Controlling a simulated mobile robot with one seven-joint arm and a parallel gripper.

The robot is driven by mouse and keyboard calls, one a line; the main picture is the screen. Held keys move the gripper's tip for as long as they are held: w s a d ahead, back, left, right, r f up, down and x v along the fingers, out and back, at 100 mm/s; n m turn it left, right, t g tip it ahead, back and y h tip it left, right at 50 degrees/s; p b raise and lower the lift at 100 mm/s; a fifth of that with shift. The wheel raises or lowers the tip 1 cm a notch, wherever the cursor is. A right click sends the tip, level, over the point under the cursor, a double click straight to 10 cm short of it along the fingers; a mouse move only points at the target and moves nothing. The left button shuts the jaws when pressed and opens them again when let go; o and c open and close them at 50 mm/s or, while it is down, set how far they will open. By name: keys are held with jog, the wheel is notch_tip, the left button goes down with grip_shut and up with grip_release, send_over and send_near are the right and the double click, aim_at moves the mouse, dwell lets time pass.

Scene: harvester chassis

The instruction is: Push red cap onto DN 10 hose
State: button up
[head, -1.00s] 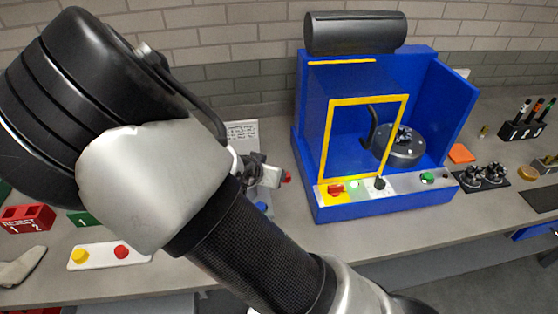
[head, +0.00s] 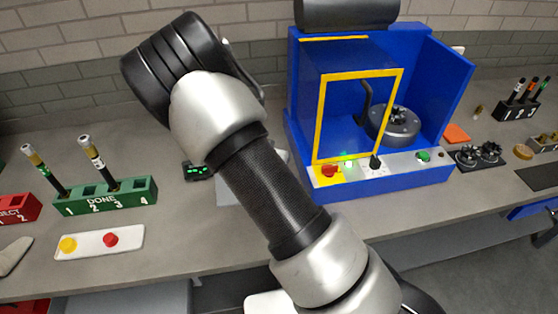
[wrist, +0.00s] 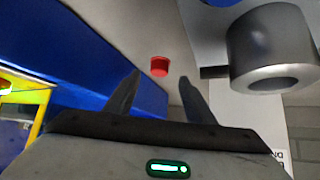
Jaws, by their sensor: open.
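A small red cap-like piece (wrist: 160,66) is in the wrist view, beyond my fingertips and roughly between them in the picture. I cannot tell what bears it. My gripper (wrist: 157,78) is open, with nothing between its fingers. A silver hollow cylinder (wrist: 272,50) is at the upper right; I cannot tell whether it belongs to the hose. A white sheet (wrist: 250,112) with partly visible lettering lies beside it. In the head view, a red round piece (head: 110,240) sits on a white plate. My arm hides the fingertips there, and no hose is clearly visible.
The blue cabinet (head: 455,90) with a yellow-framed door stands right of my arm; its blue wall also fills the wrist view's left side. A green DONE rack (head: 140,193) with two tubes stands at left. A yellow round piece (head: 68,245) shares the white plate.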

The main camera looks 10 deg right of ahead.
jog(key=x, duration=0.3)
jog(key=shift+d+f, duration=0.15)
jog(key=shift+c, duration=0.4)
jog(key=c, duration=1.1)
